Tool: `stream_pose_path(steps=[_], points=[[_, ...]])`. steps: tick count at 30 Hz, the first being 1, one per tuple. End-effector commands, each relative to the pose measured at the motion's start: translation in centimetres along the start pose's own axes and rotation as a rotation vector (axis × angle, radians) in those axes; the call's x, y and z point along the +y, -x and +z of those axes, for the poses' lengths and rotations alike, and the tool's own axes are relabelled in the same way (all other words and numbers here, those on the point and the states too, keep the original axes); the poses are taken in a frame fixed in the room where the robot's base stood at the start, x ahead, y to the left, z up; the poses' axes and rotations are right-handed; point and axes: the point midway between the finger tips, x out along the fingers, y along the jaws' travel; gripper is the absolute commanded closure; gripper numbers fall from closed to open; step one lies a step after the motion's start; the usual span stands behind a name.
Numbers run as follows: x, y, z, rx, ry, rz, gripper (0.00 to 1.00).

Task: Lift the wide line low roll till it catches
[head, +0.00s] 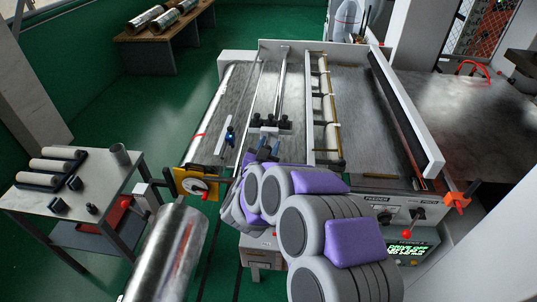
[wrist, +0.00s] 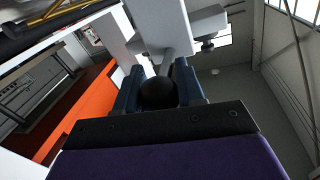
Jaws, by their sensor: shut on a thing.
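My gripper (wrist: 158,82) is shut on a round black knob (wrist: 158,95) in the wrist view, its blue fingers on both sides. Pale grey metal parts rise just beyond the knob. In the head view my gripper (head: 266,152) is over the near edge of the wide machine (head: 350,176), below a dark bracket (head: 270,128); the knob is not clear there. The machine carries a pale roll (head: 212,112) along its left side, a thin bright roll (head: 281,85) and a cream roll (head: 327,95). I cannot tell which is the low roll.
A large metallic roll (head: 168,252) lies front left. A small table (head: 95,190) with pale rolls and dark blocks stands left. A yellow-framed dial (head: 192,184) is beside my arm. A control panel (head: 400,240) is front right. Green floor (head: 130,112) is open behind the small table.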

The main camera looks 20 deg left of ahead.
Motion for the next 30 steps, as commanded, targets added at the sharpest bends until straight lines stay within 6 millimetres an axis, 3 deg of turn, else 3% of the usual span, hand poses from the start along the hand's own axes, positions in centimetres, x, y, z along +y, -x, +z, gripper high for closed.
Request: stream_pose_path(steps=[1, 3, 18, 19, 26, 30], points=[[-0.5, -0.1, -1.4, 0.014, -0.005, -0.007, 1.0], [-0.6, -0.1, -1.9, 0.012, -0.004, -0.006, 1.0], [-0.8, -0.1, -3.2, 0.025, -0.008, -0.006, 1.0], [-0.8, -0.1, -3.2, 0.026, -0.009, -0.006, 0.61], [-0.7, -0.1, -2.6, 0.013, -0.004, -0.004, 0.39], [-0.5, -0.2, -2.2, 0.007, -0.003, -0.002, 0.38]])
